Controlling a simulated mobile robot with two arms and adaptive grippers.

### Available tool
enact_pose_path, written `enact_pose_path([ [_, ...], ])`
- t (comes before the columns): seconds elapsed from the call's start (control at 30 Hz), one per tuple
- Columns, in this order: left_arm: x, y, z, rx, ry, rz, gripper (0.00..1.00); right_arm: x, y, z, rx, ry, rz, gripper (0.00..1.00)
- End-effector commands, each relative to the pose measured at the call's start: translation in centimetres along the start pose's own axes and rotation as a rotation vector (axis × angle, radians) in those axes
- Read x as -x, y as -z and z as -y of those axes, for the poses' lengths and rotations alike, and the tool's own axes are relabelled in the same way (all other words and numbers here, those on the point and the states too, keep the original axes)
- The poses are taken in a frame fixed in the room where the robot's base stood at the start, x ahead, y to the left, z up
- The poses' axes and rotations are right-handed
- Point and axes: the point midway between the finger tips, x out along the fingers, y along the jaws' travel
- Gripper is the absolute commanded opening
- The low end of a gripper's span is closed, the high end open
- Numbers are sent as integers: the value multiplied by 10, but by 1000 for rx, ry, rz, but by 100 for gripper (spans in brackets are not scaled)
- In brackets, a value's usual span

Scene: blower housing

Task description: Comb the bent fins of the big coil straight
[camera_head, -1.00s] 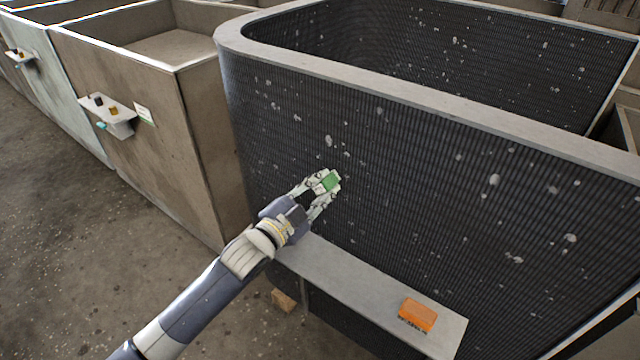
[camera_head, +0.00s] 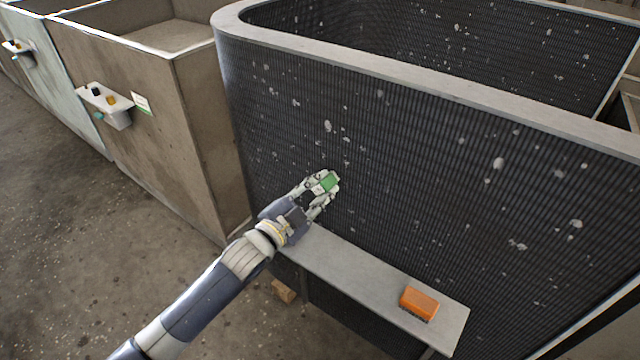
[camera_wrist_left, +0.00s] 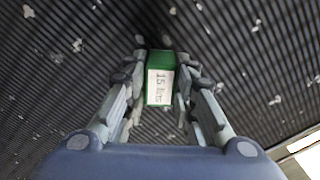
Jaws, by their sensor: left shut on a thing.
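The big coil (camera_head: 420,190) is a tall dark finned wall with a grey top rim and a rounded left corner. Pale spots are scattered over its fins. My left gripper (camera_head: 323,187) is shut on a green comb (camera_head: 329,182) in front of the coil's face, above the shelf. In the left wrist view the green comb (camera_wrist_left: 160,80) sits between the fingers of the left gripper (camera_wrist_left: 158,90), with a white label reading "15", the rest unclear. The fins lie close behind it; I cannot tell whether it touches them. My right gripper is not in view.
A grey shelf (camera_head: 365,285) runs along the coil's foot, with an orange brush-like block (camera_head: 419,302) at its right end. A small wooden block (camera_head: 284,290) lies on the floor. Brown bins (camera_head: 150,110) with a small side shelf (camera_head: 104,106) stand left. Floor at lower left is clear.

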Motion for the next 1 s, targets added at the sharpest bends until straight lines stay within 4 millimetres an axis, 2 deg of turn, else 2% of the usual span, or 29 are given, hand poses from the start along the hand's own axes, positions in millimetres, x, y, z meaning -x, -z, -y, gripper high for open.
enact_pose_path([
  [0.2, 24, 2, 3, -2, 0, 1, 6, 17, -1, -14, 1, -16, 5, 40],
  [0.47, 47, 1, 3, -1, 1, 1, 6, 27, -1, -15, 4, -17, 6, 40],
  [1.0, 57, 1, 2, -1, 0, 1, 6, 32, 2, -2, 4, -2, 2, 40],
])
